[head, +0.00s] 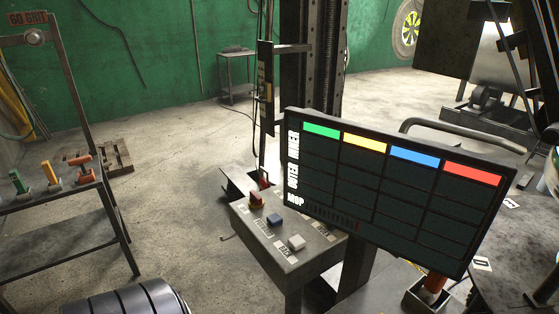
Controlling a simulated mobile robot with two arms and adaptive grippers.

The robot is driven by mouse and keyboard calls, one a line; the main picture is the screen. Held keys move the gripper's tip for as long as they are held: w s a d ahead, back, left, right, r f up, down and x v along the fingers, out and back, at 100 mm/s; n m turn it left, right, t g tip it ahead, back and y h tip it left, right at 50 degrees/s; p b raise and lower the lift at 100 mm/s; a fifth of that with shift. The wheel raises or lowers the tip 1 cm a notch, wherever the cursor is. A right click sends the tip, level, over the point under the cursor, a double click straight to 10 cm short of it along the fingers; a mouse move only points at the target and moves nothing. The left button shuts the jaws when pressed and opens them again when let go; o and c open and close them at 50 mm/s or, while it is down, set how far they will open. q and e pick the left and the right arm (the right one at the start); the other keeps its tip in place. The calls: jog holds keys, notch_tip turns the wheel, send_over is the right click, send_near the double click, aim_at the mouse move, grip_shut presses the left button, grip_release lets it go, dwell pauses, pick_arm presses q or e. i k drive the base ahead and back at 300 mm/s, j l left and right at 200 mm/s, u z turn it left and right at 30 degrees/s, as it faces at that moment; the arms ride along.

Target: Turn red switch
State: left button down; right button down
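Small labels lie beside the switches, too small to read. The red switch is at the far left end of the row. Neither of my grippers shows in the head view.
A dark panel (391,190) with green, yellow, blue and red headings stands right of the control box and hides part of it. A metal rack (65,240) with coloured handles stands at the left. A dark ribbed cylinder (128,299) is at the bottom left. Concrete floor (185,190) lies open between.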

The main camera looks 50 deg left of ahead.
aim_at(255, 201)
jog(key=k+u, duration=0.1)
jog(key=u, duration=1.25)
jog(key=i+j+z, duration=0.1)
jog(key=j, duration=0.2)
